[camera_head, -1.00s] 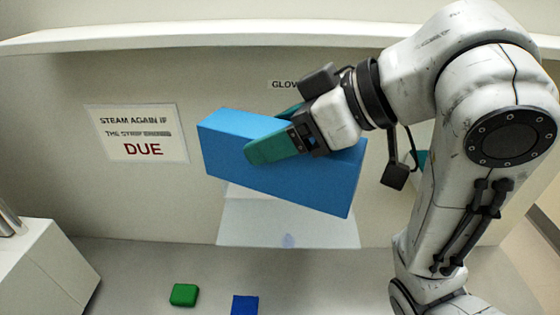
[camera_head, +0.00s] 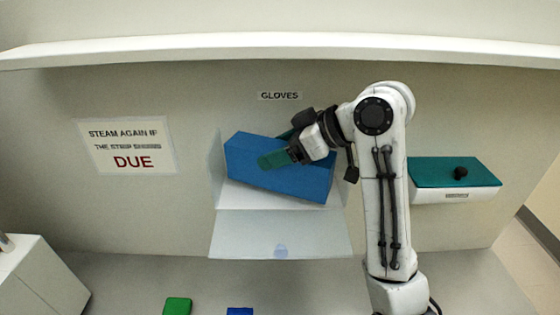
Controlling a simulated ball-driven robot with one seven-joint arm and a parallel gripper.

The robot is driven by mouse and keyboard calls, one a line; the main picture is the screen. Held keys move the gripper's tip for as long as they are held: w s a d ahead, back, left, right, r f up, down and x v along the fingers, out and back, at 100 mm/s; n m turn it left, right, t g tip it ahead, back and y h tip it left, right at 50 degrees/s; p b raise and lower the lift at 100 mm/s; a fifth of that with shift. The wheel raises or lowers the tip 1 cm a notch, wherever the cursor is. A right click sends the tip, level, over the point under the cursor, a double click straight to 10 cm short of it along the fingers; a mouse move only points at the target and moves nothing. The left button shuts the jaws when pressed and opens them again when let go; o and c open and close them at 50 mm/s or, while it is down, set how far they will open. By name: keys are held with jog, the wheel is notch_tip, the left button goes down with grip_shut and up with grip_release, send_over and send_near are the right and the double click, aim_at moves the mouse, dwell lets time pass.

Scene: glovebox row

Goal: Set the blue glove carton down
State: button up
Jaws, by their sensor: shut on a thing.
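The blue glove carton (camera_head: 290,185) is a long blue box, tilted a little down to the right. My gripper (camera_head: 280,158), with green fingers, is shut on the carton near its top middle. The carton is at the mouth of a pale, see-through holder (camera_head: 216,180) under the "GLOVES" label (camera_head: 280,96) on the back wall. The holder's clear front flap (camera_head: 280,236) hangs open below the carton. I cannot tell whether the carton's underside touches the holder's floor.
A white box with a teal lid and black knob (camera_head: 456,173) is on the wall at right. A sign reading "DUE" (camera_head: 128,146) is at left. A green block (camera_head: 177,306) and a blue block (camera_head: 239,311) lie in front. A white unit (camera_head: 38,278) stands at lower left. A ledge (camera_head: 250,47) runs above.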

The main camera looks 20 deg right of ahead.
aim_at(332, 158)
jog(key=shift+w+d+f+p, duration=0.15)
jog(key=shift+f+p, duration=0.3)
jog(key=shift+f, duration=1.2)
jog(key=shift+f, duration=0.2)
jog(key=o, duration=1.5)
jog(key=shift+r, duration=0.25)
jog(key=shift+s+d+r, duration=0.1)
jog(key=shift+s+d, duration=0.1)
jog(key=shift+s, duration=0.05)
jog(key=b+v, duration=0.1)
jog(key=v, duration=1)
jog(key=shift+r, duration=0.15)
